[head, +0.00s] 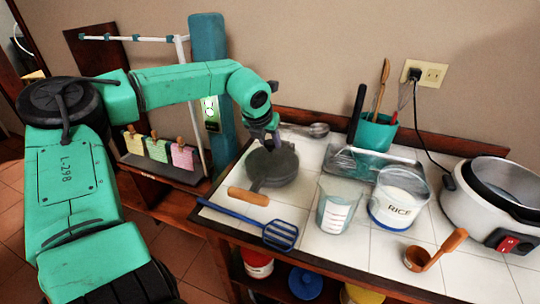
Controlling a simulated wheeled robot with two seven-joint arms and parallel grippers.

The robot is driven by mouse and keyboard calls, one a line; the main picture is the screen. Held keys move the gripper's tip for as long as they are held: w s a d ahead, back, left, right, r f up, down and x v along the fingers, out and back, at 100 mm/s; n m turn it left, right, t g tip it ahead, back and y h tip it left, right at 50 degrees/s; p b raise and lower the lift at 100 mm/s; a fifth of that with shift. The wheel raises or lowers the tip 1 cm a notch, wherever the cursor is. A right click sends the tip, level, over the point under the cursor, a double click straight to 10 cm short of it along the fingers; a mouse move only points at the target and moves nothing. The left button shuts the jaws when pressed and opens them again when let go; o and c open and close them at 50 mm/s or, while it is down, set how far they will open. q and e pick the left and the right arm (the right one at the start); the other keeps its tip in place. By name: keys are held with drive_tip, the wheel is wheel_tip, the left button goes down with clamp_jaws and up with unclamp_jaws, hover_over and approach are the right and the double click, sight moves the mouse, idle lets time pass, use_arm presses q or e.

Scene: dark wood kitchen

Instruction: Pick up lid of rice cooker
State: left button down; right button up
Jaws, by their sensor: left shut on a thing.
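The rice cooker (455,207) stands at the right end of the tiled counter, white with a red switch. Its top is open and its dark-rimmed inner pot shows. A dark grey round piece that looks like the lid (272,170) is at the left of the counter, beneath my left gripper (268,143). The gripper points down and is shut on the top of this piece. The fingertips are small and partly hidden, and I cannot tell whether the piece touches the counter. My right gripper is not in view.
A wooden handle (248,196) and a blue slotted spatula (270,232) lie near the front left edge. A measuring cup (337,205), a RICE container (397,198) and a wooden-handled scoop (437,249) stand between there and the cooker. A teal utensil holder (376,133) is behind.

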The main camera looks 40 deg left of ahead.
sight(269, 143)
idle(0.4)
use_arm(q)
drive_tip(key=shift+w+r, duration=0.1)
drive_tip(key=shift+r, duration=0.4)
wheel_tip(269, 143, up, 19)
